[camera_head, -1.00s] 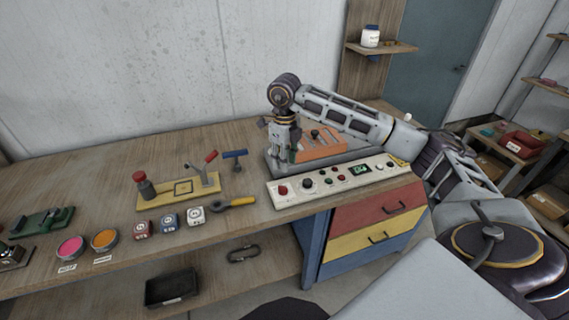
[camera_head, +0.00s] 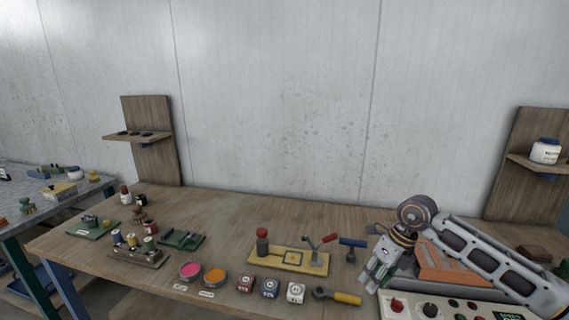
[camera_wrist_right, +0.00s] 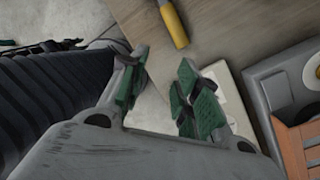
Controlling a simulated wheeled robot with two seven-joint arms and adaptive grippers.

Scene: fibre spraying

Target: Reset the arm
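My right gripper (camera_head: 378,277) hangs over the wooden bench at the lower right of the head view, just left of the orange slatted machine (camera_head: 445,278). In the right wrist view its green-padded fingers (camera_wrist_right: 163,84) stand apart with nothing between them, so it is open and empty. My right arm comes in from the lower right in the head view and passes in front of the machine, hiding part of it. My left gripper is in neither view.
A control panel (camera_head: 410,308) lies below the machine. A blue-handled tool (camera_head: 352,242), a yellow-handled tool (camera_head: 347,298) and a yellow fixture (camera_head: 272,264) lie left of the gripper. Pink paint (camera_head: 190,271) and orange paint (camera_head: 214,275) stand farther left. The bench's back middle is clear.

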